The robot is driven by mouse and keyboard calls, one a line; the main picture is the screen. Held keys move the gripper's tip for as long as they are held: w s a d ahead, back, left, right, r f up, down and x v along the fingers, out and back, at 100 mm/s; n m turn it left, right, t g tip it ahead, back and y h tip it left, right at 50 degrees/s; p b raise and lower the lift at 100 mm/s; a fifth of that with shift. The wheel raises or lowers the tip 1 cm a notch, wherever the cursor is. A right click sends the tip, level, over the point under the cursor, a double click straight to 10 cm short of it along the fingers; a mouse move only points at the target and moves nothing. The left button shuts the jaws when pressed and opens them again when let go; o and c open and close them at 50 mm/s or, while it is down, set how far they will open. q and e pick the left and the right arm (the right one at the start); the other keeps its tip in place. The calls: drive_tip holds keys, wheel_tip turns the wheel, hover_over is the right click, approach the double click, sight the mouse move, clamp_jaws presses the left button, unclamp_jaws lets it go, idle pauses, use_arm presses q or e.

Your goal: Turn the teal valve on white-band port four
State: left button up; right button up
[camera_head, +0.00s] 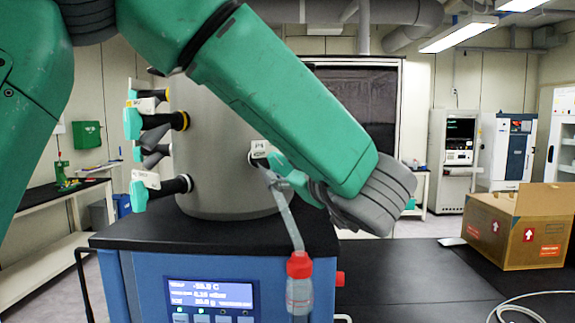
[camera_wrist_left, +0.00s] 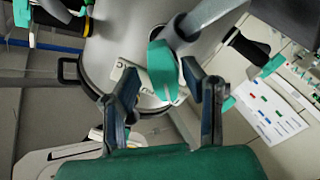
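The white-tagged port marked P4 (camera_head: 258,150) is on the front of the grey drum (camera_head: 225,185). Its teal valve (camera_head: 277,161) sits beside the tag, partly hidden by my left gripper (camera_head: 297,185). In the left wrist view the teal valve (camera_wrist_left: 163,68) lies between the two dark fingers of my left gripper (camera_wrist_left: 163,82), with gaps visible on both sides. A white tag (camera_wrist_left: 135,72) is beside it. A grey tube runs from the port down to a red-capped flask (camera_head: 299,294). My right gripper is not in view.
Other ports with teal valves (camera_head: 132,123) stick out at the drum's left, one with a yellow band (camera_head: 180,120). A blue cabinet with a display (camera_head: 210,295) is below. A cardboard box (camera_head: 515,230) stands on the black bench (camera_head: 400,275) at right.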

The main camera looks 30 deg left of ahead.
use_arm(q)
drive_tip(key=shift+d, duration=0.1)
drive_tip(key=shift+c, duration=0.8)
drive_tip(key=c, duration=0.7)
drive_tip(key=shift+s+a+r, duration=0.1)
drive_tip(key=shift+s+a, duration=0.05)
drive_tip(key=shift+a, duration=0.15)
clamp_jaws()
drive_tip(key=shift+r, duration=0.1)
drive_tip(key=n+b, duration=0.1)
drive_tip(key=b, duration=0.1)
drive_tip(key=n+b, duration=0.2)
drive_tip(key=b, duration=0.1)
drive_tip(key=shift+a+f, duration=0.15)
drive_tip(key=shift+f, duration=0.1)
drive_tip(key=shift+r+n+b, duration=0.2)
drive_tip(key=shift+n+b, duration=0.3)
drive_tip(key=shift+b, duration=0.1)
drive_tip(key=shift+r, duration=0.1)
